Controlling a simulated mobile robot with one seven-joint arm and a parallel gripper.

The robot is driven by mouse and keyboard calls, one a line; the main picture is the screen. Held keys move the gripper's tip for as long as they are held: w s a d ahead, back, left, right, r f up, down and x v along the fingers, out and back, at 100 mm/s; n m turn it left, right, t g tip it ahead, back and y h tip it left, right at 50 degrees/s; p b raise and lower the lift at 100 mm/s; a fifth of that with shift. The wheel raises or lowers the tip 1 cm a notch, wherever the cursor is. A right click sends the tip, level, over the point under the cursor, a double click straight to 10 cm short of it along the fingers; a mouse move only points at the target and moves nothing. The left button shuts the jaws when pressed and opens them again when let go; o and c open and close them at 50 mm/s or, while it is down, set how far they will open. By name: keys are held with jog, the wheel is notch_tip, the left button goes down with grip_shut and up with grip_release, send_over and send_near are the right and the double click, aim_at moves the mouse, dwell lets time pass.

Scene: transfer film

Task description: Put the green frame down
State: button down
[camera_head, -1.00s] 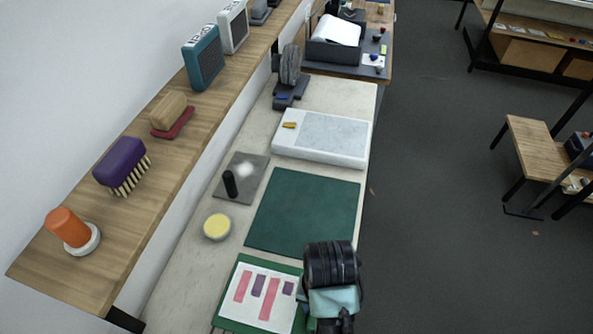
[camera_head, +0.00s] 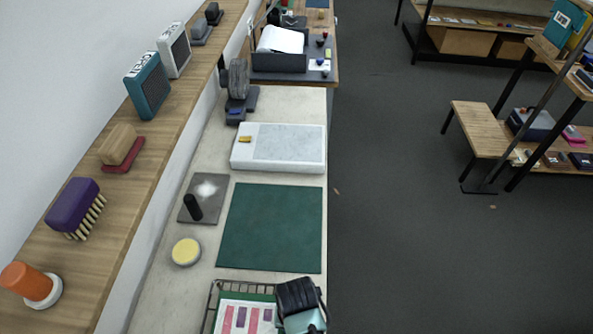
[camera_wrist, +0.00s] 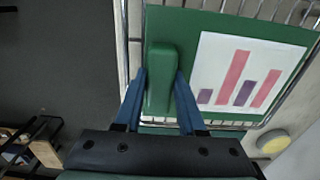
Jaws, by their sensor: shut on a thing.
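The green frame (camera_wrist: 185,22) is a flat green sheet with a white print of pink and purple bars. Its thick green grip stands between the two blue fingers of my gripper (camera_wrist: 160,88), which is shut on it. In the head view the green frame (camera_head: 250,297) shows at the bottom edge, partly cut off and partly hidden by my gripper (camera_head: 300,308). A metal wire rack (camera_head: 212,292) lies beneath it; its bars also show around the sheet in the wrist view (camera_wrist: 232,122). I cannot tell whether the frame touches the rack.
On the pale counter a dark green mat (camera_head: 272,228) lies beyond the rack. A yellow-topped round tin (camera_head: 186,251), a grey plate with a black knob (camera_head: 194,207) and a white light box (camera_head: 280,147) stand there too. A wooden shelf (camera_head: 120,205) runs along the left.

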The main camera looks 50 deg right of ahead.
jog(key=c, duration=0.5)
grip_release()
jog(key=shift+f, duration=0.1)
